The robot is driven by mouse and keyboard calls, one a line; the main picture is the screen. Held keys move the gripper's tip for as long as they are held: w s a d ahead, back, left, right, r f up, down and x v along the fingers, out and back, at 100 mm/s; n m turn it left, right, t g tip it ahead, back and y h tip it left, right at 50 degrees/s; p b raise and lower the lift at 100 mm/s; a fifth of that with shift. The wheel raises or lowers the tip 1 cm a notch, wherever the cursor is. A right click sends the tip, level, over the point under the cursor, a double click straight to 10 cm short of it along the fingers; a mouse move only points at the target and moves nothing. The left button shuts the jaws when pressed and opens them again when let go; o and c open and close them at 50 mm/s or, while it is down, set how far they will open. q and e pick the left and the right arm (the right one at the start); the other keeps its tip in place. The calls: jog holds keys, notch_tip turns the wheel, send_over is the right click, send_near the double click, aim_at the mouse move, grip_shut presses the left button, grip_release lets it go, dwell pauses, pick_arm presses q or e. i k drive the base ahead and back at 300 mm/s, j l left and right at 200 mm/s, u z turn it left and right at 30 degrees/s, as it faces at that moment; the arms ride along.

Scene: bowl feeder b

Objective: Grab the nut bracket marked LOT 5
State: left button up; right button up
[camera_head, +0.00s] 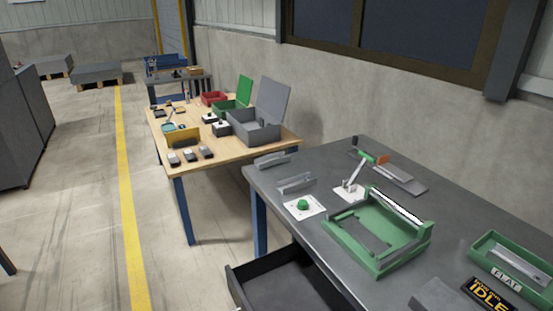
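No label reading LOT 5 can be made out in the head view, so I cannot tell which part is the nut bracket. Two grey metal brackets lie near the left back edge of the dark grey table: a rear bracket (272,159) and a front bracket (295,184). Another long grey metal part (520,263) lies in a green tray (482,247) with a FLAT label, at the right. Neither of my grippers is in view.
A green fixture (365,262) stands mid-table, beside a lever clamp (352,185) and a green button (303,204). An IDLE sign (489,294) is at front right. A drawer (285,289) hangs open below. A wooden table (283,139) with bins stands behind.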

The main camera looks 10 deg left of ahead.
aim_at(262, 162)
jog(key=i+j+z, duration=0.1)
jog(key=z, duration=0.35)
jog(key=j+z, duration=0.2)
jog(key=z, duration=0.3)
jog(key=i+j+z, duration=0.1)
jog(key=j+z, duration=0.15)
jog(key=z, duration=0.2)
jog(key=j+z, duration=0.2)
jog(key=z, duration=0.3)
